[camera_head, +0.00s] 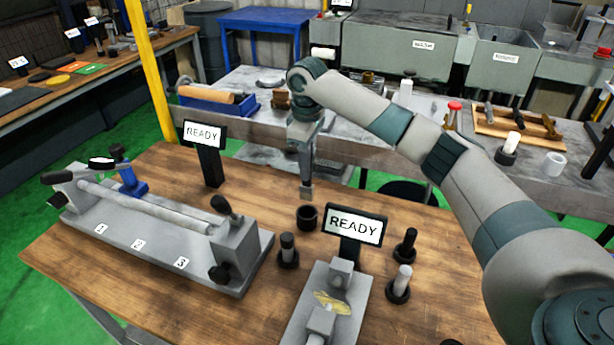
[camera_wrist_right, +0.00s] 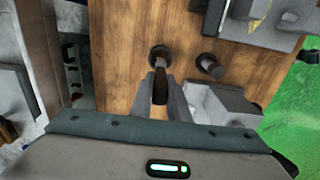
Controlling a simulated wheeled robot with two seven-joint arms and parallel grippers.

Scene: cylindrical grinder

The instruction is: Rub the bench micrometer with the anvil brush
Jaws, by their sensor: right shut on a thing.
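The bench micrometer appears to be the grey block device (camera_head: 349,274) at the front of the wooden bench, with a yellowish patch on it. Part of it shows at the top of the right wrist view (camera_wrist_right: 268,33). My right gripper (camera_head: 306,192) points down above an open black cup (camera_head: 307,217), left of the micrometer. In the right wrist view its fingers (camera_wrist_right: 160,86) are shut on a dark slim thing, seemingly the anvil brush (camera_wrist_right: 160,90). The brush's lower end is hard to make out. My left gripper is not in view.
A READY display (camera_head: 356,226) stands behind the micrometer. Black holders with upright pieces stand left (camera_head: 287,250) and right (camera_head: 399,286) of it. A long grey fixture (camera_head: 150,240) with a shaft fills the bench's left. A second READY display (camera_head: 205,135) stands behind.

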